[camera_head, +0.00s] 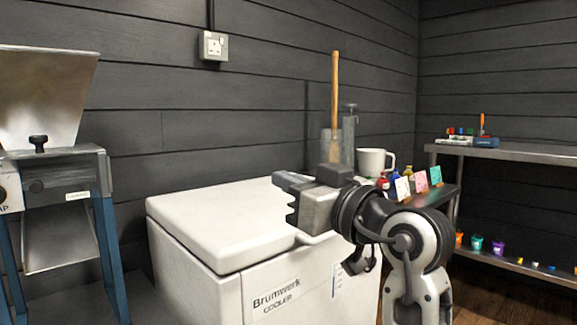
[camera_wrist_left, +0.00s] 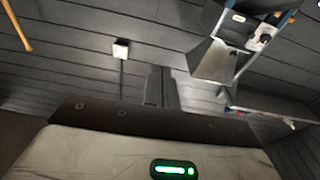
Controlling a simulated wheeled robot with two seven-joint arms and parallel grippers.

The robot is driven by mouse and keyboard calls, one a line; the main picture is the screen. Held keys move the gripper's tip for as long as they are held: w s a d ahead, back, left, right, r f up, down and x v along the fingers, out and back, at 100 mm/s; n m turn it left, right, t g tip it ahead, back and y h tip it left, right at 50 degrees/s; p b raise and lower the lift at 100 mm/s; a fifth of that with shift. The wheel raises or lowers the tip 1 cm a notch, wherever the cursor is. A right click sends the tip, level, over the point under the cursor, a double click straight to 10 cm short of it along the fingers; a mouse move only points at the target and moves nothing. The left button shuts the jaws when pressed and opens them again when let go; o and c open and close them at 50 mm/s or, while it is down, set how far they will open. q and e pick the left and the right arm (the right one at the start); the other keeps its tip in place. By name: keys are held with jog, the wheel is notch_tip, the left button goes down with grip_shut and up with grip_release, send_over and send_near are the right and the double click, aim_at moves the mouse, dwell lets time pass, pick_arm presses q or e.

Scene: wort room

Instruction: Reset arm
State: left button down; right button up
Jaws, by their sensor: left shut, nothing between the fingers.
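My left gripper (camera_head: 290,198) shows in the head view over the right part of the white cooler (camera_head: 205,222), pointing left. Its fingers are shut with nothing between them. The arm behind it is bent and hides part of the cooler's right end. In the left wrist view the shut fingers (camera_wrist_left: 157,86) show beyond the grey wrist housing with its green light, against the dark wall. My right gripper is in neither view.
A mill with a steel hopper (camera_head: 45,95) stands left. Behind my gripper are a wooden-handled tool (camera_head: 335,95), a metal cylinder (camera_head: 349,135) and a white mug (camera_head: 372,161). A steel shelf (camera_head: 520,153) stands right. The cooler lid's left part is clear.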

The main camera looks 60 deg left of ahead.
pick_arm(q)
jog(key=shift+s+d+r, duration=0.3)
jog(key=shift+s+d, duration=0.05)
jog(key=shift+d, duration=0.2)
jog(key=shift+s+d+r, duration=0.25)
jog(key=shift+s+d, duration=0.1)
jog(key=shift+d, duration=0.15)
